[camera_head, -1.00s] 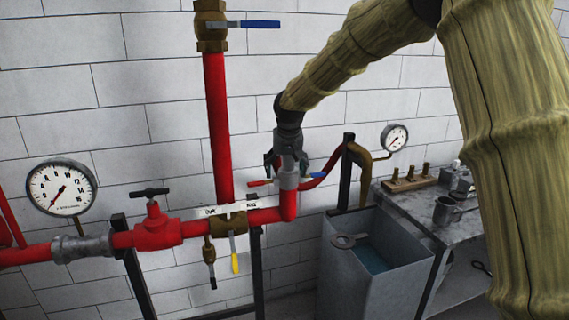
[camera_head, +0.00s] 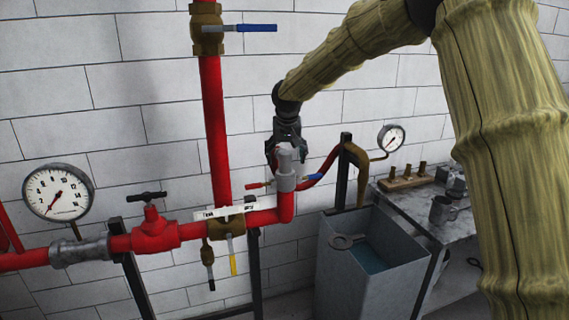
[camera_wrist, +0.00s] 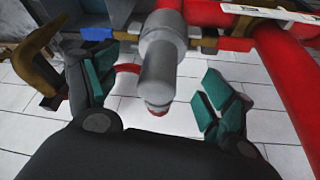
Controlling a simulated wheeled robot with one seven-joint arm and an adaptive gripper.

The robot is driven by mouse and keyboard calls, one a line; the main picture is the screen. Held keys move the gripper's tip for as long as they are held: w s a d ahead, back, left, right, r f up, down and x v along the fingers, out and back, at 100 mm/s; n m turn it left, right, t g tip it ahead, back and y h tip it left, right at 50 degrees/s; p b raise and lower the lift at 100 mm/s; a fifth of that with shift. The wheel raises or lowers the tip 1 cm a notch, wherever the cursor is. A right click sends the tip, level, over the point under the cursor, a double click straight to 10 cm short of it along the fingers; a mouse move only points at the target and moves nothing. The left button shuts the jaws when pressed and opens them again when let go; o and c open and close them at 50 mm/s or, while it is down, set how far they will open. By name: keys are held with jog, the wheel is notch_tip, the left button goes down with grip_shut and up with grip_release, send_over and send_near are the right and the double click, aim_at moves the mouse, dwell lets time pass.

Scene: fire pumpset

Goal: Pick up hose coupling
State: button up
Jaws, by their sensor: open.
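A grey metal coupling (camera_head: 286,172), which looks like the hose coupling, stands upright on the upturned end of the red pipe in the head view. In the wrist view the coupling (camera_wrist: 160,68) points its narrower grey end between the teal finger pads. My gripper (camera_wrist: 158,92) is open, with one finger on each side of that end and visible gaps to both. Most of the fingers are hidden there.
Red pipework (camera_head: 250,217) with a red valve (camera_head: 155,232) runs left of the coupling. A grey water tank (camera_head: 345,275) stands below right, beside a bench (camera_head: 425,215). A white wall is behind.

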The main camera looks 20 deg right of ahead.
aim_at(285, 163)
jog(key=shift+p+x, duration=0.9)
jog(key=shift+x, duration=1.25)
jog(key=shift+w, duration=0.1)
jog(key=shift+r, duration=0.1)
jog(key=c, duration=1.4)
notch_tip(285, 163, up, 9)
jog(key=b, duration=0.3)
jog(key=shift+w+r, duration=0.1)
jog(key=shift+r, duration=0.1)
jog(key=shift+c, duration=0.2)
notch_tip(285, 163, up, 7)
jog(key=p, duration=0.4)
jog(key=shift+f+p, duration=0.2)
jog(key=shift+p, duration=0.15)
jog(key=shift+f, duration=0.1)
